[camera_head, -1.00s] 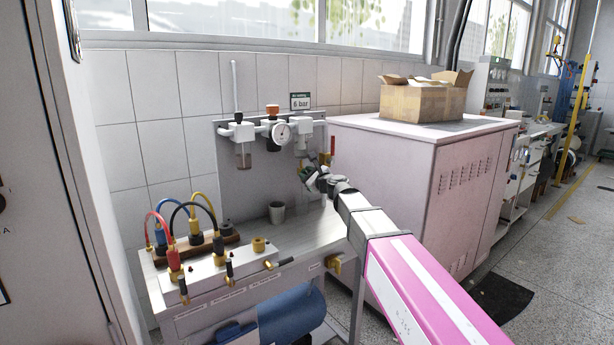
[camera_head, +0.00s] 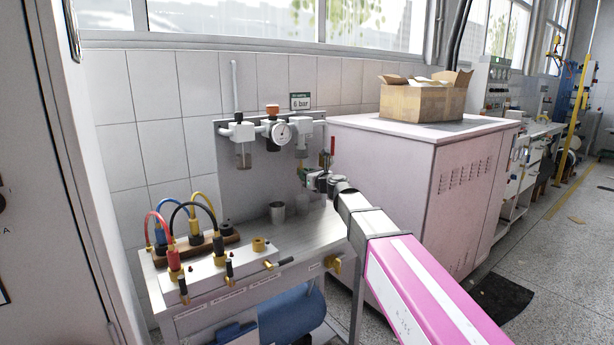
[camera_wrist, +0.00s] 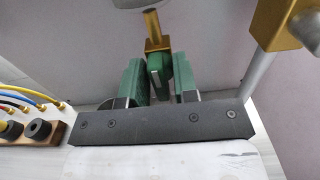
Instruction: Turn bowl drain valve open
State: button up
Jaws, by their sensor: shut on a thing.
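Below the right-hand filter bowl (camera_head: 302,150) of the wall-mounted air unit, a small drain valve is mostly hidden by my gripper (camera_head: 309,178) in the head view. In the wrist view, a brass stem (camera_wrist: 152,28) comes down from above to a green drain valve handle (camera_wrist: 158,72). The green finger pads of my gripper (camera_wrist: 162,88) stand on either side of this handle and are shut on it. How far the valve is turned cannot be told.
A pressure gauge (camera_head: 283,134) and a left-hand bowl (camera_head: 243,156) sit on the same panel. A metal cup (camera_head: 277,212) and a plug block with coloured cables (camera_head: 197,243) stand on the bench.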

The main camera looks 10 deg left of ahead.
dwell(0.4)
jog(key=o, duration=0.6)
jog(key=shift+o, duration=0.2)
jog(key=shift+s+d, duration=0.1)
jog(key=shift+s, duration=0.05)
jog(key=v, duration=1)
jog(key=shift+s+d, duration=0.15)
jog(key=shift+s, duration=0.05)
jog(key=shift+s, duration=0.1)
